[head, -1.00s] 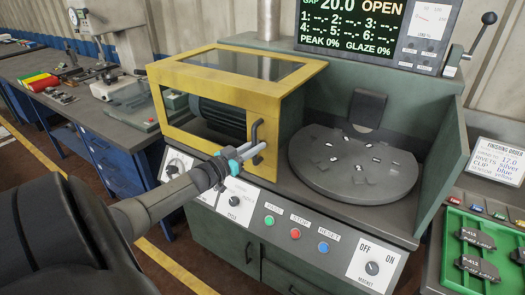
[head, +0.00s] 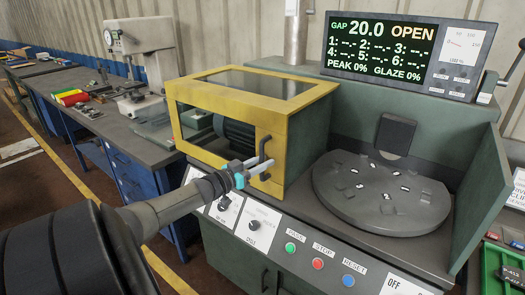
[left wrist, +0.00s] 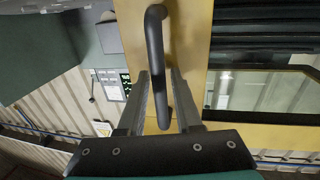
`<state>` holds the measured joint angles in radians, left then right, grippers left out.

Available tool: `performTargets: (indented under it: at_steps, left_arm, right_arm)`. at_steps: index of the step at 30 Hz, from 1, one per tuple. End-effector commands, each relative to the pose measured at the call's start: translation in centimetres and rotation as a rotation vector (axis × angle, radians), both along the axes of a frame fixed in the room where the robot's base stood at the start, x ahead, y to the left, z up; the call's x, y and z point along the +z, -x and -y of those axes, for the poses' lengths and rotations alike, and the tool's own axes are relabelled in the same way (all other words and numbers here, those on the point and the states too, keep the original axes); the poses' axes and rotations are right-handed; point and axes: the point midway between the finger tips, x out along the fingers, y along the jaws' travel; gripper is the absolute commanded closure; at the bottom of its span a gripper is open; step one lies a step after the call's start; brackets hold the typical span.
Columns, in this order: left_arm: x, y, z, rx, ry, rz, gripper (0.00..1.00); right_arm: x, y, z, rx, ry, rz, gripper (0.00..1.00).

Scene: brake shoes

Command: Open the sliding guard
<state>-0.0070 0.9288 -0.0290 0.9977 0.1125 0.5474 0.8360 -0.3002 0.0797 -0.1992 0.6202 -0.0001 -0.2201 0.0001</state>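The sliding guard (head: 215,90) is a yellow-framed box with dark windows on the left side of the green machine. The round grey table (head: 378,212) to its right is uncovered. A dark bar handle (head: 264,150) is on the guard's front, near its right edge; it also shows in the left wrist view (left wrist: 155,55). My left gripper (head: 270,160) is at the handle. In the left wrist view its two fingers (left wrist: 164,80) are apart on either side of the bar, with gaps showing; contact cannot be told. My right gripper is out of view.
The front panel below the guard has knobs and green, red and blue buttons (head: 317,263). A display (head: 395,50) above reads "GAP 20.0 OPEN". A green tray (head: 500,268) stands at the lower right. A workbench (head: 130,142) with tools runs along the left.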

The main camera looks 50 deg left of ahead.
Motion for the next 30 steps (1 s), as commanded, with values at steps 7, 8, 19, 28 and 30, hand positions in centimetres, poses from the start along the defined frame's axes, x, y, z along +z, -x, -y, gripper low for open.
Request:
performTargets:
  at_steps: [7, 8, 19, 28, 30]
  left_arm:
    - [0.0, 0.0, 0.0, -0.001, 0.0, 0.0, 0.52]
    - [0.0, 0.0, 0.0, -0.001, 0.0, 0.0, 0.52]
    - [0.0, 1.7, 0.1, -0.002, 0.0, -0.004, 0.52]
    - [0.0, 5.7, 0.3, 0.0, 0.002, -0.004, 0.52]
    - [0.0, 6.7, 0.3, -0.001, 0.002, -0.003, 0.52]
  right_arm:
    - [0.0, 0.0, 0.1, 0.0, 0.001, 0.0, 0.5]
    - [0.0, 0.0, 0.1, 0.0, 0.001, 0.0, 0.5]
    - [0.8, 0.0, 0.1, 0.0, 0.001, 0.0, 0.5]
    - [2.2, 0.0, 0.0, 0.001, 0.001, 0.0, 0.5]
    - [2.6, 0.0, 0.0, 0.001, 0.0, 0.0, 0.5]
